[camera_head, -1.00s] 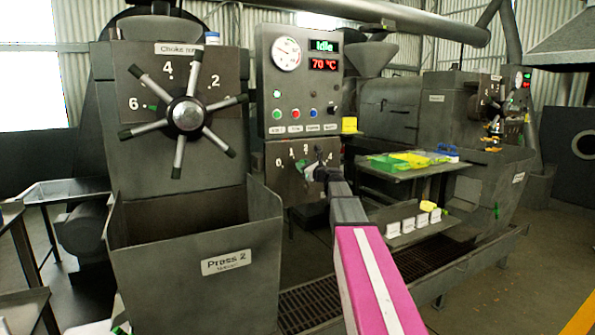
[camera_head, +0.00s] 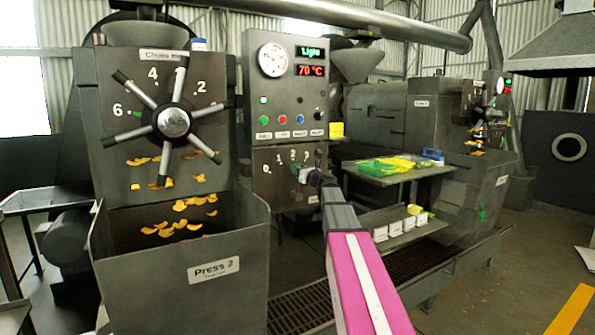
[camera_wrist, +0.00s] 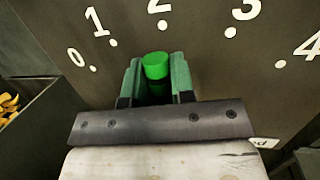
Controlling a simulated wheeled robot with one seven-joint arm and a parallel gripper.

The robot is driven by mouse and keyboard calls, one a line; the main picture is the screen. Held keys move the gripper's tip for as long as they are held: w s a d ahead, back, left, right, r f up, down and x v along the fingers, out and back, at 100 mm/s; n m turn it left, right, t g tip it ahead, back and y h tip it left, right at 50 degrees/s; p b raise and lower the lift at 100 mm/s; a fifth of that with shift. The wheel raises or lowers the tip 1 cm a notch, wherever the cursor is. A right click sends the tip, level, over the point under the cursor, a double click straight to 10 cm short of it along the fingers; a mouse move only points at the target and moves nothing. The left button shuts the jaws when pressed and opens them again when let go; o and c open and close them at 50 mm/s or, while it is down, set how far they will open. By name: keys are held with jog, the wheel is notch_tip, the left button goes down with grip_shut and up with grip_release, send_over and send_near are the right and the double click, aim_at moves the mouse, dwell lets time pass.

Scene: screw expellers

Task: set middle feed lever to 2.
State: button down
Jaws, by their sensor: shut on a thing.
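The feed lever panel (camera_head: 262,185) of Press 2 sits below the gauge panel and carries a scale from 0 to 4. In the wrist view, the lever's green knob (camera_wrist: 155,66) is between the two green fingers of my gripper (camera_wrist: 160,80). My gripper is shut on the knob, which points up toward the dot under the 2 (camera_wrist: 160,6). The 1 lies to its left and the 3 to its right. In the head view, my gripper (camera_head: 306,173) is at the panel and hides part of the scale. The lever's shaft is mostly hidden.
The Press 2 bin (camera_head: 180,270) stands left of my arm, with orange flakes falling above it. A spoked choke wheel (camera_head: 172,122) is above the bin. A table (camera_head: 405,174) with coloured trays stands to the right.

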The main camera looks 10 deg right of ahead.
jog(key=c, duration=1)
grip_release()
jog(key=shift+o, duration=0.2)
jog(key=shift+s, duration=0.15)
jog(key=v, duration=1)
jog(key=shift+s+d, duration=0.2)
jog(key=shift+f, duration=0.1)
jog(key=s+a+f+n+g+h, duration=0.1)
jog(key=s+a+f+n+g, duration=0.3)
jog(key=f, duration=0.5)
jog(key=s+a+f+n+g, duration=0.3)
jog(key=s+a+f+n, duration=0.15)
jog(key=f+n, duration=0.35)
jog(key=s+a+f+n+g+h, duration=0.1)
jog(key=s+a+f+n+g, duration=0.3)
jog(key=f, duration=0.6)
jog(key=s+f+n+g+h, duration=0.6)
jog(key=s+f+n+h, duration=0.1)
jog(key=s+f+n, duration=0.7)
jog(key=s+f, duration=0.2)
jog(key=s, duration=0.2)
jog(key=shift+a+f+g+h, duration=0.2)
jog(key=shift+g+h, duration=0.1)
jog(key=shift+h, duration=0.1)
